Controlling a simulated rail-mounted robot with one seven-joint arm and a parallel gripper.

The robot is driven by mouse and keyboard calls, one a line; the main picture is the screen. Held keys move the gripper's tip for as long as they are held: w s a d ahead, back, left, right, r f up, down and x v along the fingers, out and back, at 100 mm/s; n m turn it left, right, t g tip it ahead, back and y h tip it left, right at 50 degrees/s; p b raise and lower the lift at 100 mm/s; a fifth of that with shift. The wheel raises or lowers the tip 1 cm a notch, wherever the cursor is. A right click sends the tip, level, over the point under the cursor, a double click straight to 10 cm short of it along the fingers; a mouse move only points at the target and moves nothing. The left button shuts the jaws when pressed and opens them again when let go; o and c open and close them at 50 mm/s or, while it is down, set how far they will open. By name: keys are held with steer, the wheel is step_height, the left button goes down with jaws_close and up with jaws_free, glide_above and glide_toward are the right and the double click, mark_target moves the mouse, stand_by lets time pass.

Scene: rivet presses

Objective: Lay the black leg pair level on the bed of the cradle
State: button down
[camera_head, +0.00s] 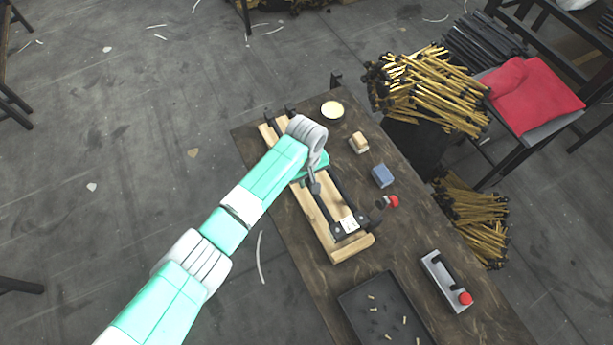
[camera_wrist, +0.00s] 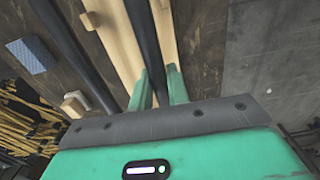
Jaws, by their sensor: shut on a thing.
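The wooden cradle (camera_head: 312,213) lies along the left side of the dark table in the head view. Its pale rails also show in the wrist view (camera_wrist: 117,40). The black leg pair (camera_head: 341,203) lies along the cradle; its far part is partly hidden by my arm. In the wrist view one black leg (camera_wrist: 144,35) passes between my fingers, and the other (camera_wrist: 75,48) runs to the left. My gripper (camera_wrist: 159,85) is shut on the near leg, over the cradle. I cannot tell whether the pair touches the bed or is level.
A blue block (camera_head: 382,176), a wooden block (camera_head: 359,142) and a round cream dish (camera_head: 332,110) stand right of the cradle. A black tray (camera_head: 385,312) with small pieces and a red-knobbed device (camera_head: 446,282) are nearer. Brass-coloured rods (camera_head: 425,88) are piled beyond the table.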

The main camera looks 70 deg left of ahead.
mark_target(307, 196)
steer(key=shift+f+b, duration=2.15)
steer(key=shift+f, duration=1.65)
steer(key=c, duration=1.3)
jaws_free()
step_height(307, 196, up, 8)
steer(key=p, duration=0.2)
steer(key=shift+f+p, duration=0.1)
steer(key=shift+p, duration=0.25)
